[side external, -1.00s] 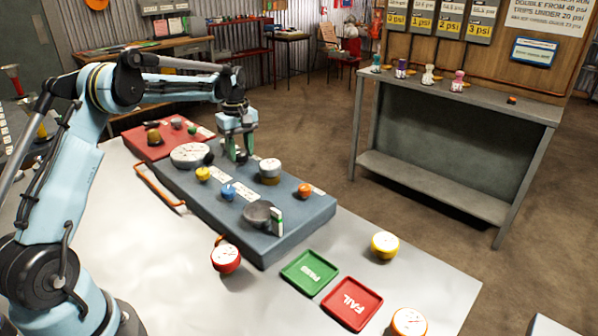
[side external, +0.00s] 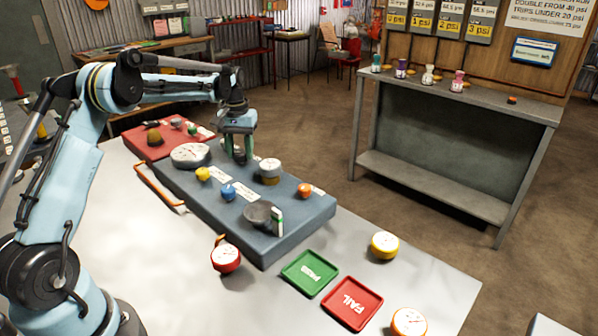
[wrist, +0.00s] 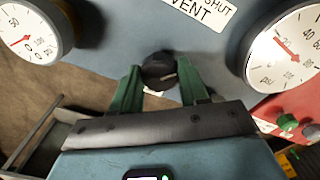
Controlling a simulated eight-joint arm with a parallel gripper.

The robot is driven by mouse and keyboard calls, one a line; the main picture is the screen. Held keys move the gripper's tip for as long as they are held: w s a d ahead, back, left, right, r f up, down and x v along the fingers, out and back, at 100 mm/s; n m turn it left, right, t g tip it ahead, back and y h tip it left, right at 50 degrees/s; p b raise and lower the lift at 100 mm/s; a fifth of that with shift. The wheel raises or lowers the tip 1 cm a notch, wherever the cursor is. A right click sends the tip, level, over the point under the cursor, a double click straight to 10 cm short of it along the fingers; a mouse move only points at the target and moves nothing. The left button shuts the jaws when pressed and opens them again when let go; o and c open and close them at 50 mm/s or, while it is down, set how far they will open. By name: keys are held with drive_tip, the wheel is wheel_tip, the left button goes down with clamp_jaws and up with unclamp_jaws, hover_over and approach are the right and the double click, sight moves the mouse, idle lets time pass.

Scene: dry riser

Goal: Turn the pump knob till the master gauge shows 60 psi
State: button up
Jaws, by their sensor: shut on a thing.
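The large white master gauge (side external: 190,155) sits on the blue-grey bench panel, left of my gripper. It also shows at the right of the wrist view (wrist: 288,48), partly cut off, with a red needle; I cannot read its value surely. My gripper (side external: 239,152) is low over the panel's far side. In the wrist view its green fingers (wrist: 158,86) are shut on a dark round knob (wrist: 158,68), taken to be the pump knob, one finger on each side. Its label is mostly hidden. In the side view the fingers largely hide the knob.
A smaller gauge (side external: 270,167) stands close right of my gripper. Yellow (side external: 203,174), blue (side external: 228,192) and orange (side external: 304,190) knobs sit on the panel. Loose red (side external: 226,258) and yellow (side external: 385,245) gauges and green (side external: 309,272) and red (side external: 351,303) trays lie nearby.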

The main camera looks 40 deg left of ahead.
sight(240, 152)
drive_tip(key=m, duration=0.4)
drive_tip(key=shift+m, duration=0.3)
drive_tip(key=m, duration=0.3)
drive_tip(key=shift+m, duration=0.4)
drive_tip(key=m, duration=0.3)
drive_tip(key=shift+a, duration=0.1)
drive_tip(key=shift+r+m, duration=0.1)
drive_tip(key=shift+m, duration=2)
drive_tip(key=o, duration=1.1)
drive_tip(key=shift+c, duration=0.2)
wheel_tip(240, 152, up, 12)
